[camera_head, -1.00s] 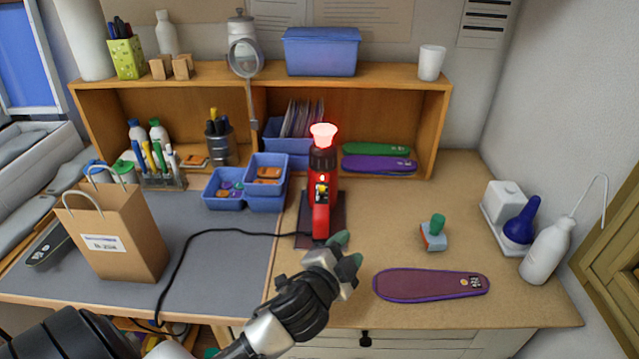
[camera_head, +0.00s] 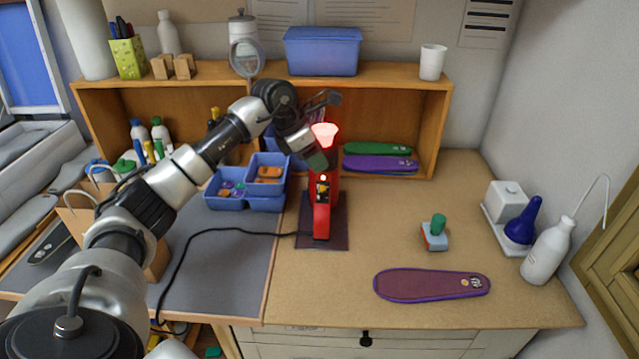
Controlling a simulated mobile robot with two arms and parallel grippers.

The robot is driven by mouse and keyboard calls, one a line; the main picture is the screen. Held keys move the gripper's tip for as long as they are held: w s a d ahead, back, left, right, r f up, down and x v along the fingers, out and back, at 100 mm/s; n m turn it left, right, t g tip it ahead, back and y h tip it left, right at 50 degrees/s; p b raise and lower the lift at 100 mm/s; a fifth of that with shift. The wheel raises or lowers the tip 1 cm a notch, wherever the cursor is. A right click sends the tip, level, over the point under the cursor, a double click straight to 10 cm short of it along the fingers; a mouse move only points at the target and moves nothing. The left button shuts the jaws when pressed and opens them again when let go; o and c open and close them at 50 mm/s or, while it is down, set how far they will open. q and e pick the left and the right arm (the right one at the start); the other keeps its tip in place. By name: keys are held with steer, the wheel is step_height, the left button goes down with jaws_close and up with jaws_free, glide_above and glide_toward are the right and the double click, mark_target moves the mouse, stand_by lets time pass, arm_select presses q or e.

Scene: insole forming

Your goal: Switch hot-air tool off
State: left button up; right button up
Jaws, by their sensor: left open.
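The red hot-air tool (camera_head: 322,215) stands upright on a dark mat (camera_head: 304,236) in the middle of the bench. Its top nozzle (camera_head: 325,132) glows pinkish red, and a small light and switch area (camera_head: 322,186) shows on its front. My left gripper (camera_head: 322,128) is open, at the upper part of the tool. One finger is in front of the tool's dark collar, and the other is behind near the nozzle; I cannot tell whether they touch it. My right gripper is not in view.
Blue bins (camera_head: 264,195) stand left of the tool, and a black cord (camera_head: 222,231) crosses the grey mat. My left arm hides part of the paper bag.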

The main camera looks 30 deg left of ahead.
mark_target(322, 187)
arm_select(q)
steer(key=shift+g+y, duration=0.3)
steer(key=shift+y, duration=0.3)
steer(key=f+p, duration=0.1)
steer(key=f, duration=0.1)
steer(key=w+f+p, duration=0.1)
steer(key=f, duration=0.2)
steer(key=w+f+p, duration=0.1)
steer(key=f, duration=0.1)
steer(key=shift+w+a+f, duration=0.1)
steer(key=shift+a+f, duration=0.15)
steer(key=shift+f, duration=0.15)
steer(key=shift+x, duration=0.75)
jaws_close()
